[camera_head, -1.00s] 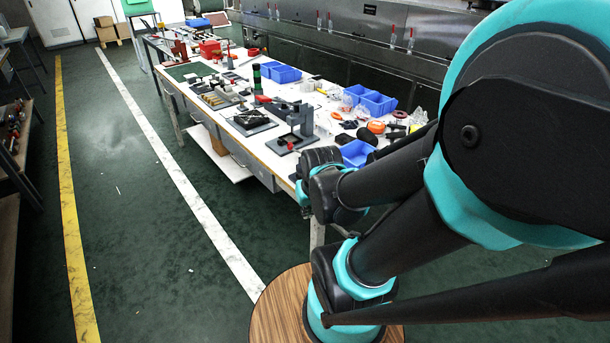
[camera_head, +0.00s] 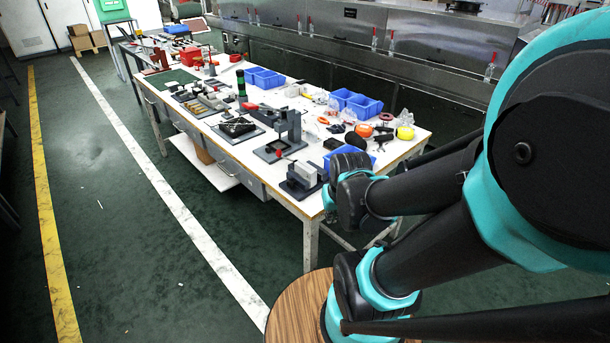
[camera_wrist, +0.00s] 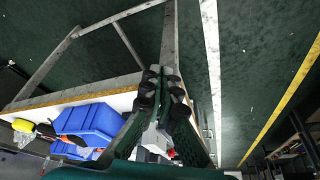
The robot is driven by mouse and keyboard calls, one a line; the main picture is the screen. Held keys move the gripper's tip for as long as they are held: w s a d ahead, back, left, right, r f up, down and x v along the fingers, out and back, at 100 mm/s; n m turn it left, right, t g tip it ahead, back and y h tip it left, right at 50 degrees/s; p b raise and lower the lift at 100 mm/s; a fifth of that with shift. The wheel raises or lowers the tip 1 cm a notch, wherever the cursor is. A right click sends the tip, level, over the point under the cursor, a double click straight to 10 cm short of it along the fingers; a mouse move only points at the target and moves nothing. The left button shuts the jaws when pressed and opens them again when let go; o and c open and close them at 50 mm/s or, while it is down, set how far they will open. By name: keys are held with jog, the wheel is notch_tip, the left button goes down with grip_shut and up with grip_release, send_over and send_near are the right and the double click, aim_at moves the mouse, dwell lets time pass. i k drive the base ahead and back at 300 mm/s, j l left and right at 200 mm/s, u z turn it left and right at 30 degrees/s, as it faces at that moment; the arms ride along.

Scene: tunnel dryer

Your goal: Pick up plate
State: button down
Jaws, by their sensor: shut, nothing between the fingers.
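No plate can be clearly made out in either view. A worktable (camera_head: 210,172) with a white top carries many small items, including several dark flat bases under grey fixtures (camera_head: 283,133) and a green mat (camera_head: 170,79). My gripper (camera_wrist: 162,72) shows in the wrist view with its fingers together and empty. It is in front of the table edge as seen there, with blue bins (camera_wrist: 92,120) to its left. Its height above the table cannot be told. In the head view my arm hides part of the table's near right end, and the gripper cannot be made out.
Dark green floor with white (camera_head: 165,190) and yellow (camera_head: 45,210) lines is open to the left.

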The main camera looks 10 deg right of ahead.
aim_at(304, 172)
jog(key=k+l+u, duration=0.15)
jog(key=u, duration=0.25)
jog(key=k+l+u, duration=0.2)
jog(key=u, duration=0.15)
jog(key=k+l+u, duration=0.2)
jog(key=u, duration=0.2)
jog(key=k+u, duration=0.35)
jog(key=i+l, duration=0.05)
jog(key=i, duration=0.05)
